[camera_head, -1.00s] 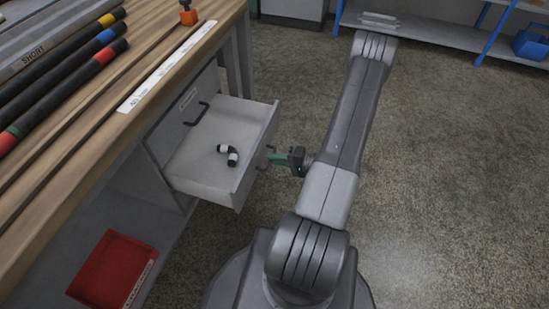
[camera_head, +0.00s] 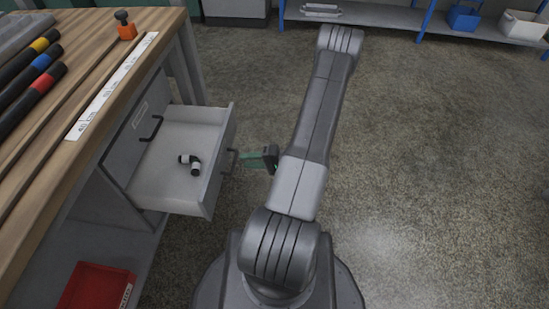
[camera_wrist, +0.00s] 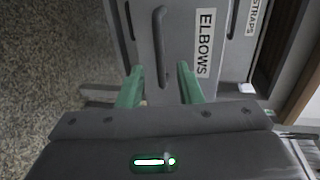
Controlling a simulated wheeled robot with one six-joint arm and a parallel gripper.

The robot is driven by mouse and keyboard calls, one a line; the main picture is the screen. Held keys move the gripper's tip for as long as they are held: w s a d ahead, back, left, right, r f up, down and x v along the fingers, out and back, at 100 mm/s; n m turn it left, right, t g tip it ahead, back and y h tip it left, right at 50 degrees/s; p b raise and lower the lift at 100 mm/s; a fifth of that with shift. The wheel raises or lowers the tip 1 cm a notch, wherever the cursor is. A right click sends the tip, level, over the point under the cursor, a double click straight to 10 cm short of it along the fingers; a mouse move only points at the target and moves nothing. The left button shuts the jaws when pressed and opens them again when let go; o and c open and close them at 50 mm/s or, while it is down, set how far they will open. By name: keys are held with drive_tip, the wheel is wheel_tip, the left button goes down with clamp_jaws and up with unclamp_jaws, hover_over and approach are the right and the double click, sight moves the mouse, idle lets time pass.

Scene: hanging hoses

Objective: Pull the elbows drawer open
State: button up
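The elbows drawer (camera_head: 214,180) stands open under the workbench in the head view, with a black-and-white elbow fitting (camera_head: 190,163) inside. In the wrist view its grey front (camera_wrist: 178,40) carries an "ELBOWS" label (camera_wrist: 204,45) and a bar handle (camera_wrist: 160,40). The handle also shows on the drawer's outer face in the head view (camera_head: 233,162). My gripper (camera_head: 245,160) is at the handle's right, its green fingers pointing at the drawer front. In the wrist view my gripper (camera_wrist: 158,75) has its fingers spread, with the handle's lower end between them. No contact is visible.
A closed drawer (camera_head: 135,135) labelled "STRAPS" sits above the open one. A red bin (camera_head: 95,288) is on the lower shelf. The wooden workbench (camera_head: 110,65) holds banded tubes. Floor to the right is clear up to a shelf (camera_head: 385,22) at the back.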

drive_tip(key=p+v, duration=0.2)
drive_tip(key=v, duration=0.7)
drive_tip(key=shift+d, duration=0.3)
drive_tip(key=s+b+x, duration=0.1)
drive_tip(key=b+x, duration=0.2)
drive_tip(key=x, duration=1)
drive_tip(key=shift+w+a, duration=0.4)
drive_tip(key=shift+w, duration=0.1)
